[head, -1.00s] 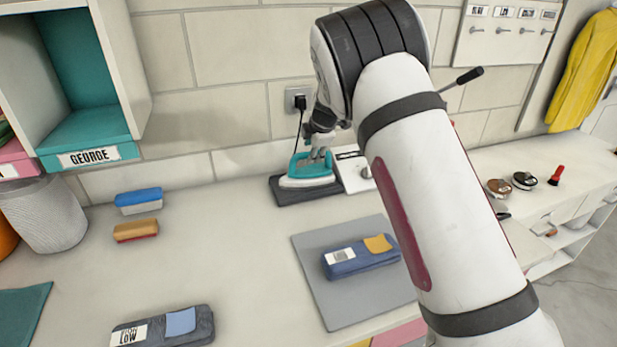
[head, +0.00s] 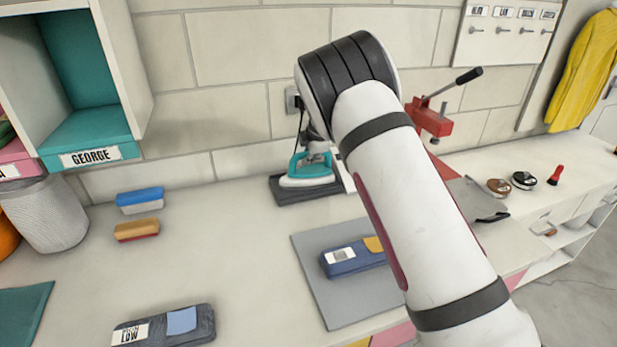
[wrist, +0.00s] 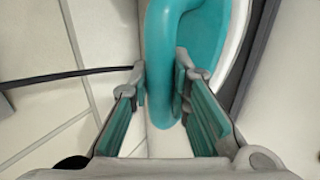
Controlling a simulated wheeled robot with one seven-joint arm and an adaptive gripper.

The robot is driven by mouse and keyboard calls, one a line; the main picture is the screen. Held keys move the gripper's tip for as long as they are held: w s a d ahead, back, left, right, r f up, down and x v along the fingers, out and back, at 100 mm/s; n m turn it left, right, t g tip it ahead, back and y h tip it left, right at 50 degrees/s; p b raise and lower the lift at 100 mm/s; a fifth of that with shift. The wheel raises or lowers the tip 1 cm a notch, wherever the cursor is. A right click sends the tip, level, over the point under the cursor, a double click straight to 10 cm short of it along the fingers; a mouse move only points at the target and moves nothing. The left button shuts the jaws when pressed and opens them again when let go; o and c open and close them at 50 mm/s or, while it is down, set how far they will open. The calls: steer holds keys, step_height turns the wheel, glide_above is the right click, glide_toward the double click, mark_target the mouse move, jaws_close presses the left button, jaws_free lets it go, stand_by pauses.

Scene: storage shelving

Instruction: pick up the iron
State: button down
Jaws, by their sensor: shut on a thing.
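The iron (head: 309,170) is teal and white and sits on a dark pad (head: 290,192) against the back wall in the head view. My gripper (wrist: 161,88) is at the iron's teal handle (wrist: 163,55) in the wrist view, with one finger on each side of it. It is shut on the handle.
A dark cord (head: 300,125) runs from the wall socket down toward the iron. A grey mat (head: 310,270) with a blue folded item (head: 350,258) lies in front. Blue (head: 139,198) and tan (head: 137,230) brushes lie left. A red clamp-like tool (head: 432,120) stands behind my arm.

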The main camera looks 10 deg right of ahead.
steer(key=shift+r, duration=0.1)
step_height(320, 180, up, 10)
steer(key=shift+b, duration=0.85)
stand_by(0.9)
